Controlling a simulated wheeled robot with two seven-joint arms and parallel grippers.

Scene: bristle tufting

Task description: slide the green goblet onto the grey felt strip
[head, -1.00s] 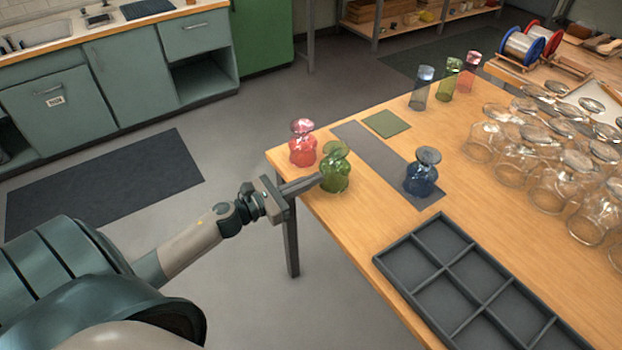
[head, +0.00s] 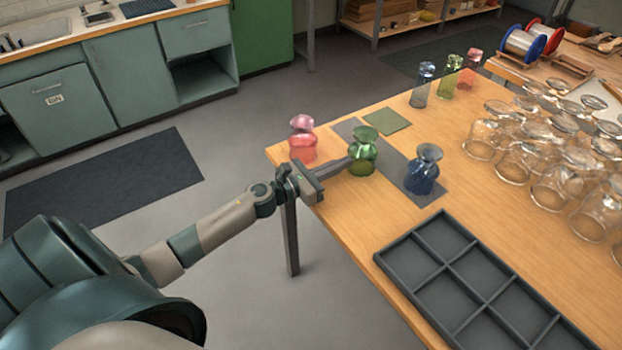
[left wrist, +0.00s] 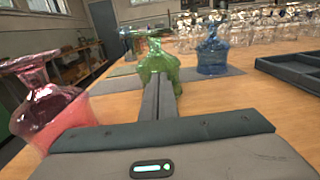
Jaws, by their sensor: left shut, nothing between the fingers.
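The green goblet (head: 363,153) stands upside down, foot on top, on the wooden table at the near-left edge of the grey felt strip (head: 392,172). I cannot tell whether its rim overlaps the strip. My left gripper (head: 348,161) is shut and empty, its fingertips against or right beside the goblet's near-left side. In the left wrist view the green goblet (left wrist: 158,63) stands straight ahead of the shut fingers (left wrist: 160,82), which hide its lower part. The felt strip (left wrist: 122,72) shows behind it. My right gripper is not in view.
A blue goblet (head: 422,172) stands on the strip's near end. A red goblet (head: 302,142) stands left of the green one, close to my left gripper. A green felt square (head: 387,121) lies beyond the strip. A dark divided tray (head: 384,262) and several clear glasses (head: 550,188) fill the right.

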